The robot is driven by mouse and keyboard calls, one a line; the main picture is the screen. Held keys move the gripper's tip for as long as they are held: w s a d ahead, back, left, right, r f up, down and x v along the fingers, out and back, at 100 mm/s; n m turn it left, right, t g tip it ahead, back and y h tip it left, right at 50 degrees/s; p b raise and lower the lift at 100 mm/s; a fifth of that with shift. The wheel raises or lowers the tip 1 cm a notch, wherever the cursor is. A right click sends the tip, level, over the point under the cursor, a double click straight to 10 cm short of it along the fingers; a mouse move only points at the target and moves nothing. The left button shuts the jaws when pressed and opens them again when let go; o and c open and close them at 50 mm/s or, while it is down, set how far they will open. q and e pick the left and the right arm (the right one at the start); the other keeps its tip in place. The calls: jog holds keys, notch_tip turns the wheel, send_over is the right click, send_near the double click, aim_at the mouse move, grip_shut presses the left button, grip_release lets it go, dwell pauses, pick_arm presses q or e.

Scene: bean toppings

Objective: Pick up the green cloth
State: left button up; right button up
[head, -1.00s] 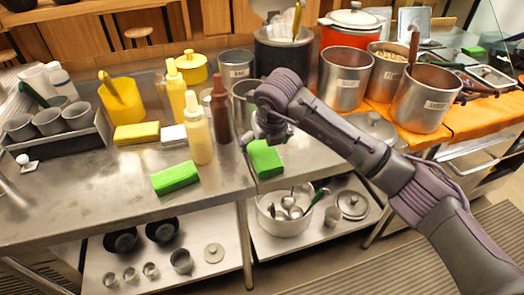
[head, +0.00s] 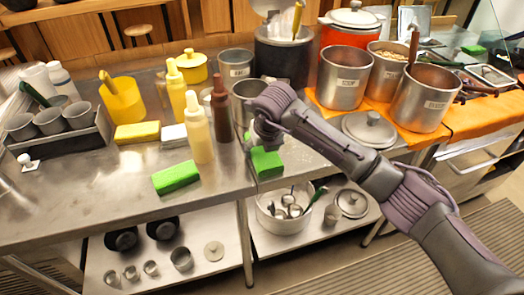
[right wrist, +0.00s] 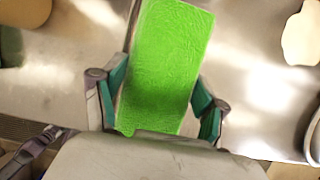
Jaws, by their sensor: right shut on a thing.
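A bright green block-like cloth (head: 267,164) is at the front edge of the steel counter in the head view, under my right gripper (head: 265,138). The gripper hides its upper part there. In the right wrist view the green cloth (right wrist: 165,60) lies between the two fingers of the right gripper (right wrist: 160,98), and they are shut on it. I cannot tell whether it is clear of the counter. A second green cloth (head: 176,177) lies apart on the counter to the left. My left gripper is not in view.
Large labelled pots (head: 344,78) and a lid (head: 369,130) are to the right. A lower shelf (head: 205,270) holds pans and cups.

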jog(key=shift+r, duration=0.1)
jog(key=shift+r, duration=0.6)
notch_tip(320, 180, up, 3)
jog(key=shift+b, duration=0.5)
jog(key=w+d+r+b, duration=0.1)
jog(key=w+d+r, duration=0.5)
jog(key=d, duration=0.4)
jog(key=shift+w+r, duration=0.2)
jog(key=shift+r, duration=0.1)
jog(key=o, duration=0.6)
jog(key=shift+a, duration=0.1)
jog(key=c, duration=0.5)
